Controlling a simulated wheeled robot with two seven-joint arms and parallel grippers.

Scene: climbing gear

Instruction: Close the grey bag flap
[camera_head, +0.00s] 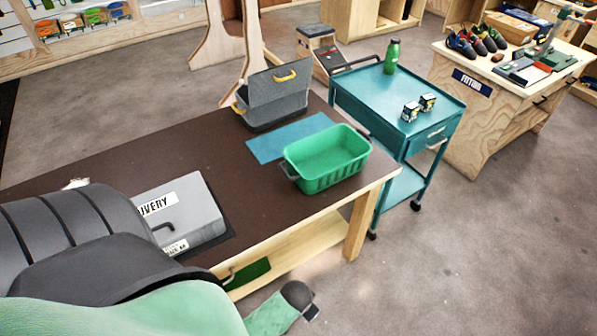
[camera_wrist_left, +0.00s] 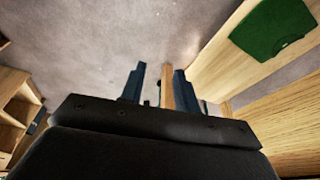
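The grey bag (camera_head: 275,108) stands on the far part of the dark-topped table. Its flap (camera_head: 279,78) is raised, with a yellow handle or clasp on it, and the bag's opening shows. My left gripper (camera_wrist_left: 159,85) shows in the left wrist view with its two dark fingers apart and nothing held between them. In the head view my left arm fills the lower left, and a dark end piece (camera_head: 298,295) shows low beside the table's near side, well away from the bag. My right gripper is not in view.
A blue mat (camera_head: 280,144) and a green basket (camera_head: 333,170) are right of the bag. A grey delivery case (camera_head: 187,212) lies on the near table (camera_head: 120,165). A teal cart (camera_head: 374,92) with a green bottle (camera_head: 392,55) and small boxes stands right. A green item (camera_wrist_left: 272,28) lies on the lower shelf.

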